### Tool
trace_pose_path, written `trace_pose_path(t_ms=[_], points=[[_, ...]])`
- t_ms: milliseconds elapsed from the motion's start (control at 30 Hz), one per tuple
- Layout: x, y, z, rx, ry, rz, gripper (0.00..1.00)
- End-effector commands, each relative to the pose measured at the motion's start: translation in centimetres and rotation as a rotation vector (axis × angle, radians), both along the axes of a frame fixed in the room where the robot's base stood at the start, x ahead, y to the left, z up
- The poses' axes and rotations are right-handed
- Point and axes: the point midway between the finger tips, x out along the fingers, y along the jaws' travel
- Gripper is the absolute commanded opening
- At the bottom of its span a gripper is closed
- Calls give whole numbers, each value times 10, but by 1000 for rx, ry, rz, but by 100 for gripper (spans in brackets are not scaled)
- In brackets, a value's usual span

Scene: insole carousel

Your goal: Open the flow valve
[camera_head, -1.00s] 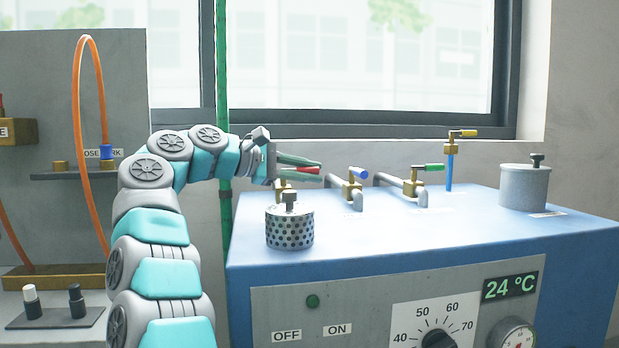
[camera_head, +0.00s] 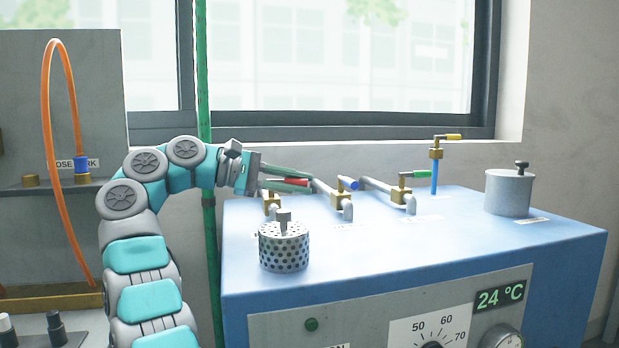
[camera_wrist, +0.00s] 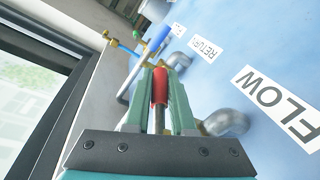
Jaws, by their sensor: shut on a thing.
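My gripper (camera_head: 307,182) is shut on the red handle (camera_head: 291,182) of the leftmost valve on the blue bath's top. In the wrist view the red handle (camera_wrist: 160,86) lies lengthwise between the two green-grey fingers, and a label reading FLOW (camera_wrist: 275,100) is beside this valve. The valve's brass body (camera_head: 271,203) shows partly below the fingers in the head view. The handle points right in the head view, roughly level. In the wrist view the fingers hide part of the valve's pipe and body.
To the right stand the blue-handled valve (camera_head: 347,183), the green-handled valve (camera_head: 412,175) and a taller yellow-handled valve (camera_head: 452,137). A perforated metal canister (camera_head: 284,250) stands in front of the gripped valve. A lidded grey pot (camera_head: 509,195) is at the far right. A green pole (camera_head: 203,90) rises behind my arm.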

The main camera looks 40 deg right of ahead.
Motion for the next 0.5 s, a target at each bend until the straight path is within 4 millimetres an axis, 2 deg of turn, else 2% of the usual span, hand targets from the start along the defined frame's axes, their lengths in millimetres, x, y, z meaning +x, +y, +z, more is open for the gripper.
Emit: trace_pose_path(t_ms=[333,367,500], points=[[1,2,1,-4,-1,0,0],[1,2,1,-4,-1,0,26],[1,2,0,-2,0,-1,42]])
